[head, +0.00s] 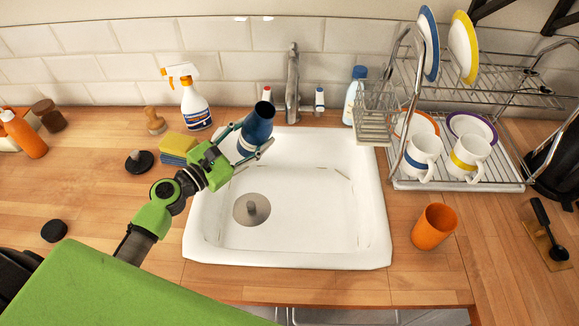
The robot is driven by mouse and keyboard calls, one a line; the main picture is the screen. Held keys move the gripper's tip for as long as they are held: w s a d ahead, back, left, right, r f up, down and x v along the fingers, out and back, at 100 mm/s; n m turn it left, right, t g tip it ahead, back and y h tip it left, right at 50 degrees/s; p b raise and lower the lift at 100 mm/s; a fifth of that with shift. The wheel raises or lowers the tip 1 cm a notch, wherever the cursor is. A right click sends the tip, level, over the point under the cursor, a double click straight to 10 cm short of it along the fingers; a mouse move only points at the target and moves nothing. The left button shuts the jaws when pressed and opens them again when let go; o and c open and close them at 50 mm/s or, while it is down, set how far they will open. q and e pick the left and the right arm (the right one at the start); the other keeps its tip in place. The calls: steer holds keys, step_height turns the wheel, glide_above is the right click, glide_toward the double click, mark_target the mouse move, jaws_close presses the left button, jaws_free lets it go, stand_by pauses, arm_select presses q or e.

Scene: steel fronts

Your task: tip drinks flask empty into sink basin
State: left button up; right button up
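The drinks flask (258,126) is dark blue, with a dark round opening at its upper end and a pale band low down. It is over the back left part of the white sink basin (330,215), leaning a little, with its mouth upward. My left gripper (250,146) comes in from the left with its fingers on either side of the flask's lower body, shut on it. The flask's base is partly hidden by the fingers. The basin floor shows a round drain (252,209) and no visible liquid. My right gripper is not in view.
The faucet (292,85) stands behind the basin, close to the flask. A spray bottle (195,105) and sponges (177,148) are at left. A dish rack (460,180) with mugs and plates and an orange cup (433,227) are at right. The basin's middle is clear.

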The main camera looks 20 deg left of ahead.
mark_target(249, 124)
arm_select(q)
steer(key=r+n+p, duration=0.1)
steer(key=d+r+p, duration=0.1)
steer(key=r+p, duration=0.1)
steer(key=d+r+n+p, duration=0.1)
steer(key=shift+s+r+n+p, duration=0.15)
steer(key=shift+s+n+p, duration=0.15)
steer(key=shift+s+p, duration=0.1)
steer(key=shift+f+b, duration=0.45)
steer(key=shift+f, duration=0.05)
steer(key=shift+a+r+p, duration=0.1)
steer(key=shift+r+p, duration=1.4)
steer(key=shift+r, duration=0.1)
steer(key=shift+f, duration=0.1)
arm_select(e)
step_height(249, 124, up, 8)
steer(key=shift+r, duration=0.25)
arm_select(q)
steer(key=shift+w, duration=0.1)
